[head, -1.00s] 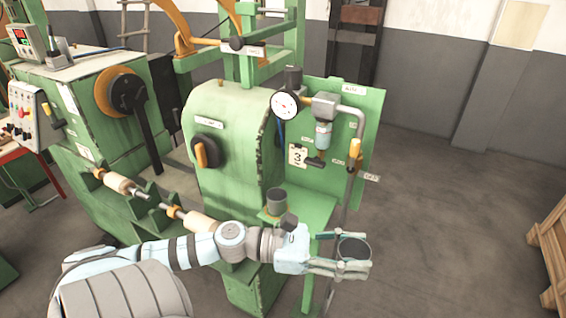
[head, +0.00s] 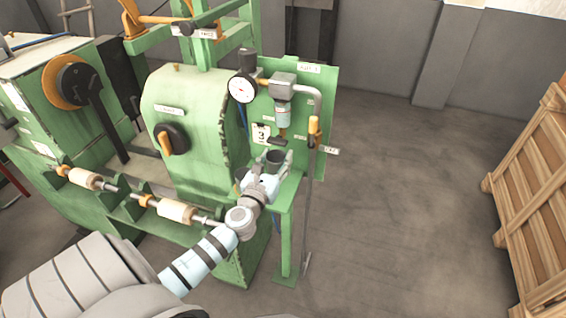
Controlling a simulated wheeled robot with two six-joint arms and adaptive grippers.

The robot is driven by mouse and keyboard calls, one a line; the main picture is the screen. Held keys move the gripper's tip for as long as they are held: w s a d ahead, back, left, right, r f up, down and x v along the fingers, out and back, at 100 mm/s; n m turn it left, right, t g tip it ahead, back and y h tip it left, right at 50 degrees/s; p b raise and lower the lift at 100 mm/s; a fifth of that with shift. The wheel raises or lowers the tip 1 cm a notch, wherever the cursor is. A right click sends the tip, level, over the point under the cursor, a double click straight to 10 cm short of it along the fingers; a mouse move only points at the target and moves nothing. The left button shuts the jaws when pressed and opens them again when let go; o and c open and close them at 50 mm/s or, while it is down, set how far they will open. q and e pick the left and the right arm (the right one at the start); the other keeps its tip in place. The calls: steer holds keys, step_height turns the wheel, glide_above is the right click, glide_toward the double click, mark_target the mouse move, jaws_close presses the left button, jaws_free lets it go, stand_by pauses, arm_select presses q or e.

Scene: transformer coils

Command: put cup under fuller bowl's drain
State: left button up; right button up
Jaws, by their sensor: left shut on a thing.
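My left gripper (head: 267,180) is shut on a dark grey cup (head: 277,161), which stands upright with its open top facing up. The cup is at the green shelf (head: 289,190), just below the dark drain piece (head: 278,142). A bluish clear bowl (head: 283,115) hangs above that drain on the green panel (head: 317,112); no second bowl is clear to me. I cannot tell whether the cup touches the shelf. The arm and gripper hide part of the shelf and of the cup. My right gripper is not in view.
A round gauge (head: 242,89) and a grey pipe with an orange handle (head: 314,130) flank the bowl. The green machine (head: 185,130) stands left of the shelf. A wooden crate (head: 530,190) stands at the right; the floor between is clear.

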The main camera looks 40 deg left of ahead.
mark_target(280, 152)
arm_select(q)
steer(key=x, duration=0.5)
steer(key=shift+w+a+b, duration=0.15)
steer(key=shift+w+b, duration=0.1)
steer(key=shift+b, duration=0.15)
step_height(280, 152, down, 7)
steer(key=b, duration=0.6)
steer(key=shift+s+f, duration=0.1)
steer(key=shift+f, duration=0.2)
steer(key=shift+r, duration=0.25)
steer(key=shift+f, duration=0.25)
steer(key=o, duration=1.1)
